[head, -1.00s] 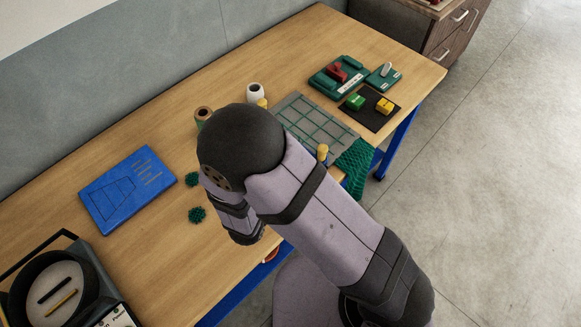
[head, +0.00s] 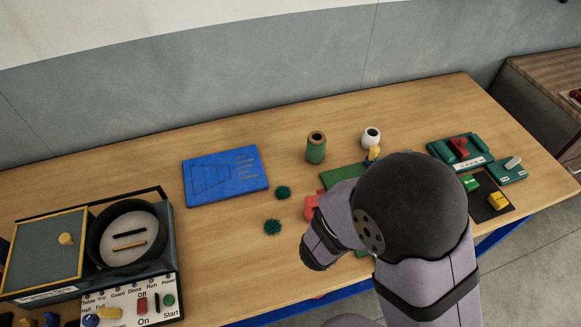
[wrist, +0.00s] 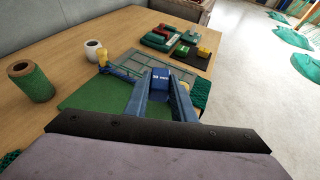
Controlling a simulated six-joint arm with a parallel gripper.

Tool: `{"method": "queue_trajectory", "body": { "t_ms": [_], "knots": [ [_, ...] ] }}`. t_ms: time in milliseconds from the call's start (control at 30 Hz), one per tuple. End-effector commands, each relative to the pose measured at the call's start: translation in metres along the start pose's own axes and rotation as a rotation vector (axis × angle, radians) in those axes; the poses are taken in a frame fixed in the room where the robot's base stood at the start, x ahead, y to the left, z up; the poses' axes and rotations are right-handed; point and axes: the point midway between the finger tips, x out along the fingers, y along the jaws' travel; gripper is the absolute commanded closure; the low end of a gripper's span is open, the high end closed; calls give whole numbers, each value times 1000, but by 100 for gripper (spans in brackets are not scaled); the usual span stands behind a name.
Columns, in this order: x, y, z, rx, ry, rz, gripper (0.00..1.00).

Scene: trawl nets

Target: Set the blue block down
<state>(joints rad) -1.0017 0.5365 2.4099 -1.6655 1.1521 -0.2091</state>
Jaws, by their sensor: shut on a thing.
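The blue block (wrist: 160,82) shows in the wrist view between the two blue fingers of my gripper (wrist: 163,92), which is shut on it. A grey board with a green grid (wrist: 122,68) lies around and beyond it in that view. I cannot tell whether the block touches the board. A black mat (head: 483,212) at the right of the bench carries a green block (head: 469,183) and a yellow block (head: 497,201). In the head view my arm hides the gripper and the blue block.
A green tray (head: 452,150) with a red piece is near the mat. A blue panel (head: 225,190) and a control machine (head: 130,265) are left.

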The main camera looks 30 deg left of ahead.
Motion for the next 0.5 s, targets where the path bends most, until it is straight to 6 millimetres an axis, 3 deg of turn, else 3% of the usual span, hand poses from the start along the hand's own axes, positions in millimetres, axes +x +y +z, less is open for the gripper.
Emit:
{"method": "queue_trajectory", "body": {
  "t_ms": [200,500],
  "knots": [
    [-8,2,20,3,0,3,100],
    [3,71,-14,-44,-1,111,100]
  ]
}}
